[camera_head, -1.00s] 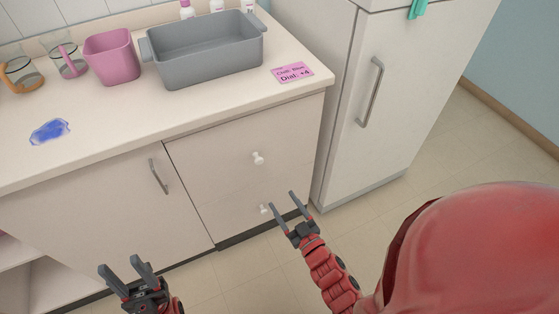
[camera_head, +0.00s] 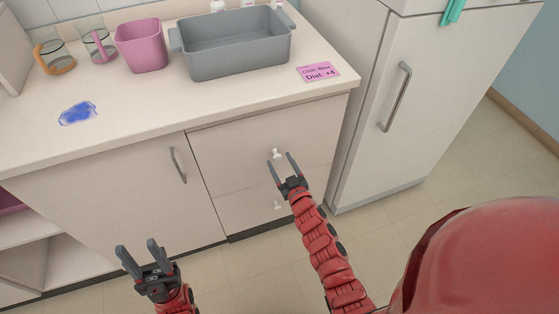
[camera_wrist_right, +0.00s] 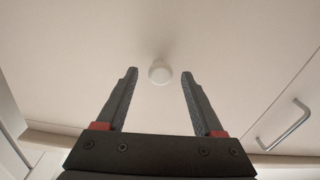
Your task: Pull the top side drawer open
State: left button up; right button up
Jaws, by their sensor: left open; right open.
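The top side drawer (camera_head: 240,150) is shut under the counter, with a small white round knob (camera_head: 276,153) on its front. My right gripper (camera_head: 282,165) is open in front of this drawer, close to the knob. In the right wrist view the knob (camera_wrist_right: 160,73) sits between the two open fingertips (camera_wrist_right: 159,80), a little beyond them and not gripped. My left gripper (camera_head: 138,250) is open and empty, low in front of the left cabinet door.
A lower drawer with its own white knob (camera_head: 278,206) lies below. A cabinet door with a metal handle (camera_head: 178,165) is to the left. A fridge (camera_head: 430,90) stands to the right. The counter holds a grey basin (camera_head: 235,60), a pink bin (camera_head: 142,46) and a pink note (camera_head: 318,72).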

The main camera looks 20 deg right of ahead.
jog(key=shift+w+a, duration=0.1)
jog(key=shift+w, duration=0.5)
grip_shut()
dwell(1.1)
